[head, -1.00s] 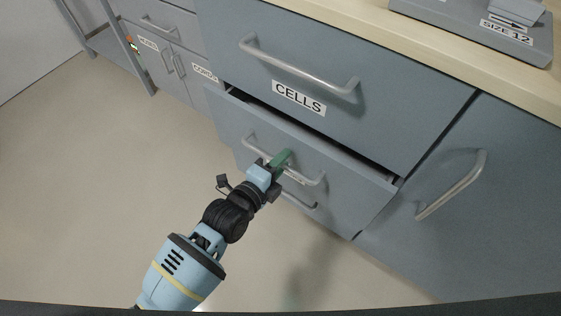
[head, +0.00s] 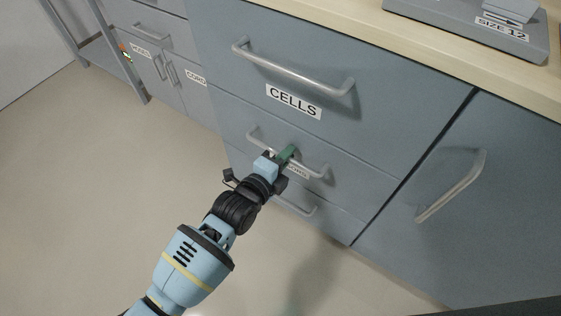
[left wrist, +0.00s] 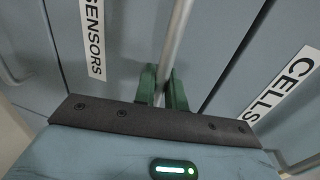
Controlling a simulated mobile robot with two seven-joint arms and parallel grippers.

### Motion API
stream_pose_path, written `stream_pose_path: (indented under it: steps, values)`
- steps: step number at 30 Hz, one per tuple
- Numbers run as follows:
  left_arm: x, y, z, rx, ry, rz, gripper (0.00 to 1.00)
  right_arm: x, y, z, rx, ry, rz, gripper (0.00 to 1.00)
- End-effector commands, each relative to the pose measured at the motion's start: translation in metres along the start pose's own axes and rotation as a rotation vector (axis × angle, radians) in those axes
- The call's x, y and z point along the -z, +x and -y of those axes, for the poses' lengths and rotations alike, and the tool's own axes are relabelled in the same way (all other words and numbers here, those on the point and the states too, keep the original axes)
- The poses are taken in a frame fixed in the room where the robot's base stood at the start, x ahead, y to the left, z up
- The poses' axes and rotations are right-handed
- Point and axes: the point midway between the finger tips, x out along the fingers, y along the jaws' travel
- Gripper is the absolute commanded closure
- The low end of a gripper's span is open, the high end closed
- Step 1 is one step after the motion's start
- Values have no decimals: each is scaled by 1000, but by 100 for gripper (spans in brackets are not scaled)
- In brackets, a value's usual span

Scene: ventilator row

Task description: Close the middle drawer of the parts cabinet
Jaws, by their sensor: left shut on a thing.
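The middle drawer (head: 235,117) of the grey-blue parts cabinet is below the drawer labelled CELLS (head: 294,101). Its front looks flush with the cabinet, with no open gap showing above it. My left gripper (head: 288,156) is shut on the middle drawer's bar handle (head: 315,171). In the left wrist view the green fingers (left wrist: 162,88) stand on both sides of the handle bar (left wrist: 177,40), and a label reading SENSORS (left wrist: 93,38) shows beside it. In the head view my gripper partly covers that label. My right gripper is not in view.
A lower drawer handle (head: 296,206) is just under my left gripper. A cupboard door with a handle (head: 452,187) is to the right. The wooden countertop (head: 385,45) above holds a grey device marked SIZE 12 (head: 480,30). Open floor (head: 90,200) lies to the left.

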Motion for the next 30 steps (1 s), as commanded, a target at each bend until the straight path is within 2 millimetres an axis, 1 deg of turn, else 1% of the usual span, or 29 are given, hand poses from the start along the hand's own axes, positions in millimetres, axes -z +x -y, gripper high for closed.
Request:
stream_pose_path:
  steps: [6, 7, 9, 11, 19, 22, 26, 30]
  values:
    - [0, 2, 3, 5, 0, 0, 100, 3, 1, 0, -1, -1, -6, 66]
    - [0, 2, 4, 5, 0, 0, 86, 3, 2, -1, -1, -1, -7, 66]
    - [0, 2, 4, 5, 0, 0, 77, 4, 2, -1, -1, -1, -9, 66]
    - [0, 1, 3, 5, 0, 0, 70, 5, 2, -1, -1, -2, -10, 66]
    - [0, 1, 4, 6, 1, 0, 70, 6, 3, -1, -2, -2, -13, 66]
    - [0, -3, 4, 5, 2, 1, 70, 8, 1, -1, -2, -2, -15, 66]
    - [-1, -18, 4, 3, 4, 1, 70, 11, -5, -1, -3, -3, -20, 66]
    - [-1, -41, 4, 2, 4, 0, 70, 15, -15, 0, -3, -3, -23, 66]
